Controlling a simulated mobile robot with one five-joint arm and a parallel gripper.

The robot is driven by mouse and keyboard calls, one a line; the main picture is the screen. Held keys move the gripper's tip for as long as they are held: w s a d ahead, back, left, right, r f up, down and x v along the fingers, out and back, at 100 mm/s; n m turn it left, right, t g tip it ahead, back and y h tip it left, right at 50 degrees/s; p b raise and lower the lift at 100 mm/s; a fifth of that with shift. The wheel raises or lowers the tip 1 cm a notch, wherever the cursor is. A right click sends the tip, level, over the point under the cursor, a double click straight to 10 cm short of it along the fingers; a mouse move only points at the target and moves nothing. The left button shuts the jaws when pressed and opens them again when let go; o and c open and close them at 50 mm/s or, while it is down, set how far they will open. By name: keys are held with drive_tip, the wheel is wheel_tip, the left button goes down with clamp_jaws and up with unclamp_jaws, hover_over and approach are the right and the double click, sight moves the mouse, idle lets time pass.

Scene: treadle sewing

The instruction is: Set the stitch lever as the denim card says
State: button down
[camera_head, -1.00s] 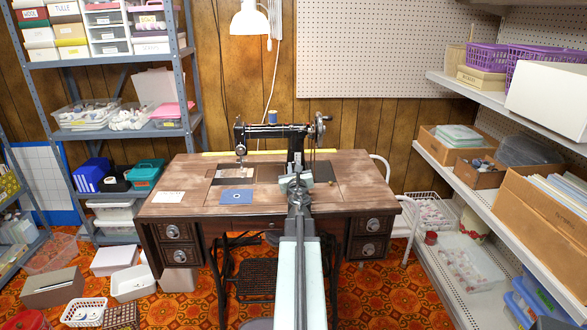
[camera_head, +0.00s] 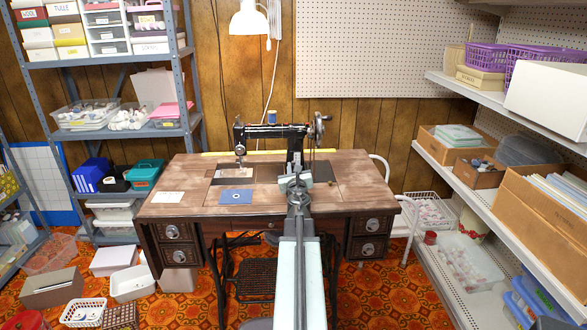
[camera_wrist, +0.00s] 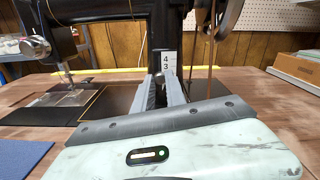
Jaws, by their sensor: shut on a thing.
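The black sewing machine (camera_head: 270,131) stands on the wooden treadle table (camera_head: 335,168). In the wrist view a white number scale (camera_wrist: 168,63) with a 4 and a 3 shows on its pillar (camera_wrist: 172,30). My gripper (camera_wrist: 160,78) is at the pillar, just below those numbers, and is shut on the small dark stitch lever (camera_wrist: 157,80). The fingers hide most of the lever and the lower scale, so its exact setting cannot be read. A white card (camera_head: 168,197) lies at the table's left; its writing is too small to read. A blue cloth patch (camera_head: 237,196) lies near the front edge.
The handwheel (camera_head: 320,126) and a drive belt (camera_wrist: 211,45) are close to the right of my gripper. A yellow strip (camera_head: 240,152) lies along the table's back. Shelves stand on both sides. The table's right part is clear.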

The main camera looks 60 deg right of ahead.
drive_tip(key=shift+r+p, duration=0.75)
drive_tip(key=shift+p, duration=0.05)
drive_tip(key=shift+f, duration=0.15)
drive_tip(key=c, duration=1.4)
unclamp_jaws()
drive_tip(key=shift+o, duration=0.2)
drive_tip(key=shift+a, duration=0.1)
